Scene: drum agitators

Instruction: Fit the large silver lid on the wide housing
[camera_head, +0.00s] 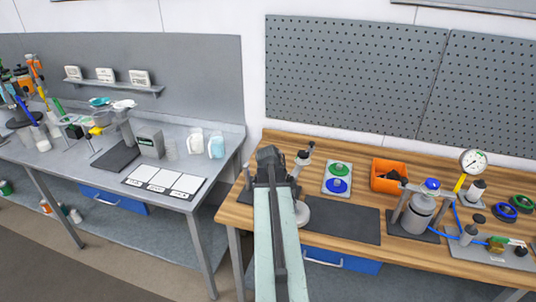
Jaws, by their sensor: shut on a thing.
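My gripper (294,188) is mostly hidden behind my own raised arm, left of the middle of the wooden bench; its fingertips do not show clearly. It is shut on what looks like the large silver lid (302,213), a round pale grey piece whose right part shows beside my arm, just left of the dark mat. A grey cylindrical housing (417,218) stands in a metal frame to the right, with a blue knob (432,184) above it. I cannot tell for sure whether this is the wide housing.
The wooden bench holds a bare dark mat (343,224), a plate with green and blue round pieces (338,178), an orange bin (388,175) and a dial gauge (473,162). A blue hose runs right of the housing. A grey bench (225,144) stands at left.

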